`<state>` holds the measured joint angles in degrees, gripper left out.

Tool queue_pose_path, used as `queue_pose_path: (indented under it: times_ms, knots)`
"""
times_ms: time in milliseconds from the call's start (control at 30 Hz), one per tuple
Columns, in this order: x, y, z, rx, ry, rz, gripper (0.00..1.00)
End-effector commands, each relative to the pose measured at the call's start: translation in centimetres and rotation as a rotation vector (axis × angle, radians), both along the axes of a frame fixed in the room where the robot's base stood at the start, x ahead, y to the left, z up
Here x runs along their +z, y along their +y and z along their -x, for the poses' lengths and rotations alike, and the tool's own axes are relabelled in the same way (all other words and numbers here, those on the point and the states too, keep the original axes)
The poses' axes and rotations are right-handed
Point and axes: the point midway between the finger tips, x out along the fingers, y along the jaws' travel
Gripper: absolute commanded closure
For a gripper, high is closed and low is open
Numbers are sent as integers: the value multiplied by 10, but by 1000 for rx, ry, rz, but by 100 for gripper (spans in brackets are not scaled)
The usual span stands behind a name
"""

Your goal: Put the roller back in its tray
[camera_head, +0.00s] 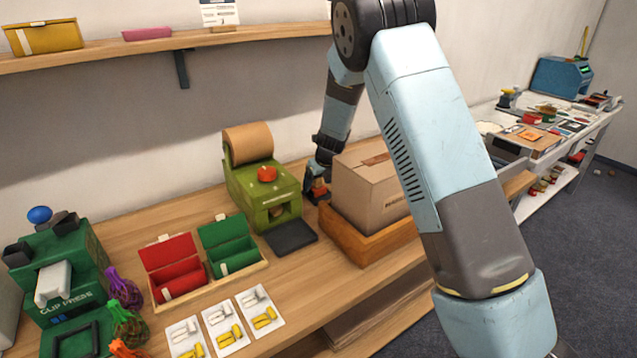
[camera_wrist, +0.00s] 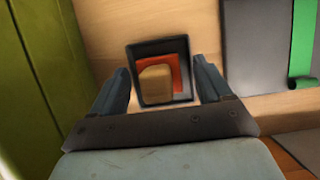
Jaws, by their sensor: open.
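In the wrist view, a small dark square tray-like frame (camera_wrist: 140,52) stands on the wooden bench. A red-orange piece (camera_wrist: 183,75) and a tan block-like piece (camera_wrist: 155,84) show inside it; I cannot tell for certain whether either is the roller. My gripper (camera_wrist: 163,70) is open, with one finger at each side of the frame; I cannot tell whether they touch it. In the head view, my gripper (camera_head: 319,172) is between the green machine and the cardboard box, with a small red-orange thing (camera_head: 318,189) just below it. My arm hides part of the box.
The green machine (camera_head: 262,208) with a brown paper roll (camera_head: 248,144) is close on the left. A cardboard box (camera_head: 372,185) in a wooden crate (camera_head: 352,241) is close on the right.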

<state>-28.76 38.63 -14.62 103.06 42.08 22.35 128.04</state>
Motion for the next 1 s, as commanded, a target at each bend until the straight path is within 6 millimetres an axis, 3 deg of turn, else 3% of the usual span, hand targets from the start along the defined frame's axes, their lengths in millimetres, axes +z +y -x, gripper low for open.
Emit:
queue_pose_path:
  times_ms: [167,700,1000]
  knots:
    - [18,-1,1,1,-3,0,22]
    - [107,-21,32,1,-3,-1,22]
    - [122,-26,38,0,-1,-1,22]
